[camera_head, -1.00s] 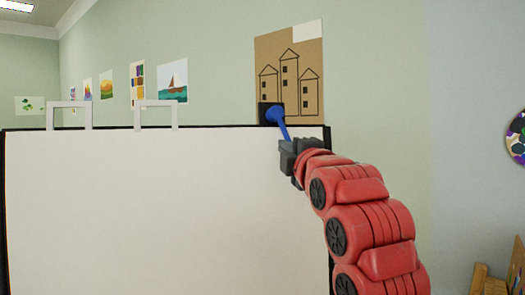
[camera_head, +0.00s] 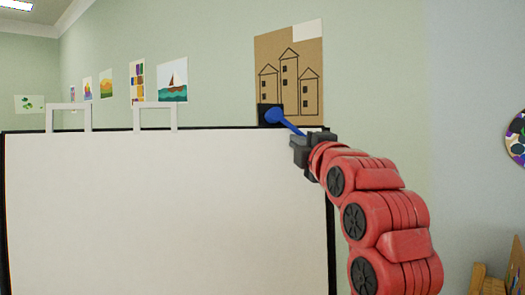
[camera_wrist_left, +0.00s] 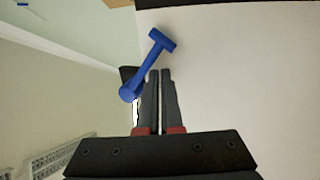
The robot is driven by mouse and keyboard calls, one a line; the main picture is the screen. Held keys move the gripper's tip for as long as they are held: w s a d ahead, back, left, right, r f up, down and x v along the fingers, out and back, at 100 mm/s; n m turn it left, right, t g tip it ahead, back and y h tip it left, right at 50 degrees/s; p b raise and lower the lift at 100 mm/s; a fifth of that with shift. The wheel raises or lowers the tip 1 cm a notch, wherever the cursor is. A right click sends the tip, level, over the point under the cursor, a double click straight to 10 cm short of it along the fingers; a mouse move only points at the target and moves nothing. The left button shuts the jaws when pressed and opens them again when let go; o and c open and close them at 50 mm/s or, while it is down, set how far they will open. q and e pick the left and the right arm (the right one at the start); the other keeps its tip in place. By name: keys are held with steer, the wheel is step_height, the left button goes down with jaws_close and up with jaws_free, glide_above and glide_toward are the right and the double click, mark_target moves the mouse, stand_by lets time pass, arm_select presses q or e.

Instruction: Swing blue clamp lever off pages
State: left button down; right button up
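The blue clamp lever (camera_head: 287,122) is pivoted on a black clamp block (camera_head: 265,112) at the top edge of the white pages (camera_head: 160,205). It slants down to the right, near the pages' top right corner. My left gripper (camera_head: 300,142) is at its lower end. In the left wrist view, the lever (camera_wrist_left: 148,63) runs from a round hub to a crossbar end seen against the white pages (camera_wrist_left: 240,80). The left fingers (camera_wrist_left: 159,75) are together with only a thin gap, beside the lever, not around it. Whether they touch it is unclear. My right gripper is not in view.
Two pale grey frame-shaped clips (camera_head: 155,105) stand on the pad's black top edge, left of the lever. A brown building drawing (camera_head: 290,70) hangs on the wall behind. Wooden furniture (camera_head: 492,282) is at lower right. Space right of the pad looks clear except for my arm.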

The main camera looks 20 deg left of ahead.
arm_select(q)
steer(key=shift+d, duration=0.1)
steer(key=shift+w+d+r+p, duration=0.45)
steer(key=shift+r+p, duration=0.05)
steer(key=shift+r, duration=0.25)
steer(key=shift+w, duration=0.1)
steer(key=shift+w+d+r+p, duration=0.15)
steer(key=shift+w+r+p, duration=0.15)
steer(key=shift+r, duration=0.1)
steer(key=shift+w+d+r+p, duration=0.1)
steer(key=shift+w+r+p, duration=0.05)
steer(key=shift+r+p, duration=0.2)
steer(key=shift+r, duration=0.2)
